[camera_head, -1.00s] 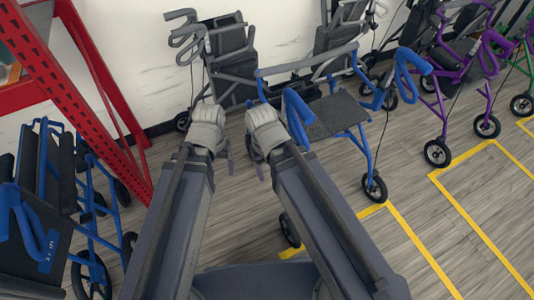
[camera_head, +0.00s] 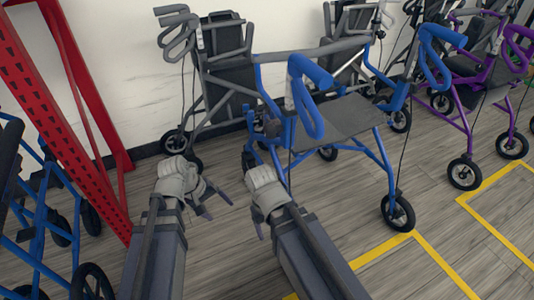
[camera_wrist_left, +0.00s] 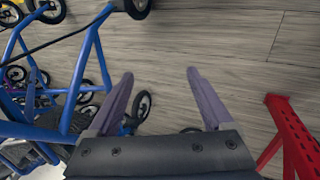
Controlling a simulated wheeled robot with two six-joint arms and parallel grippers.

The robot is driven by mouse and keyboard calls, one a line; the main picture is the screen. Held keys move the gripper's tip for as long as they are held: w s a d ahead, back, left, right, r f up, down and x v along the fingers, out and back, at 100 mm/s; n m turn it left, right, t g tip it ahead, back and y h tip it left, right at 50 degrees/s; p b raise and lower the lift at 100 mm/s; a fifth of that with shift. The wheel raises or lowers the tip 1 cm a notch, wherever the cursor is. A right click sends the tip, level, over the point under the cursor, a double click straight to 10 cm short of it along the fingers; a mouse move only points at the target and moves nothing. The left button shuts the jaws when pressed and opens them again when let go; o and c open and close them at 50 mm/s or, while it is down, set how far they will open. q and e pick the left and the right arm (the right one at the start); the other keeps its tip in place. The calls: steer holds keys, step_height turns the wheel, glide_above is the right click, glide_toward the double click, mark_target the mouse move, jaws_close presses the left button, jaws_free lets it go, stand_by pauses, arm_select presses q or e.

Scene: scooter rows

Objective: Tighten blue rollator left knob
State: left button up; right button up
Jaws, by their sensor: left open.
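The blue rollator stands right of centre in the head view, with a blue frame, a dark grey seat (camera_head: 342,117) and two looped blue handles. Its near handle (camera_head: 312,98) is above and to the right of my grippers. A small dark part (camera_head: 271,127) sits on its near-side frame; I cannot tell if it is the knob. My left gripper (camera_head: 217,206) is open and empty, left of the rollator and apart from it. In the left wrist view its two fingers (camera_wrist_left: 158,75) are spread over bare floor, with blue frame tubes (camera_wrist_left: 78,75) to the left. My right gripper (camera_head: 259,227) shows mostly one finger.
A red perforated rack post (camera_head: 62,120) stands at the left; it also shows in the left wrist view (camera_wrist_left: 292,135). Another blue walker (camera_head: 40,215) is beside it. A grey rollator (camera_head: 228,75) is behind, a purple one (camera_head: 465,95) at the right. Yellow lines mark the floor.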

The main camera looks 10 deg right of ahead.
arm_select(q)
steer(key=w+d+r+n+h, duration=0.2)
steer(key=w+d+n+h, duration=0.1)
steer(key=d+n+h, duration=0.15)
steer(key=n+t+h, duration=0.5)
steer(key=n+h, duration=0.3)
steer(key=n, duration=0.6)
glide_toward(266, 133)
steer(key=x, duration=0.3)
steer(key=shift+b+x, duration=0.3)
steer(key=shift+x, duration=3.4)
steer(key=shift+w+f, duration=0.15)
jaws_close()
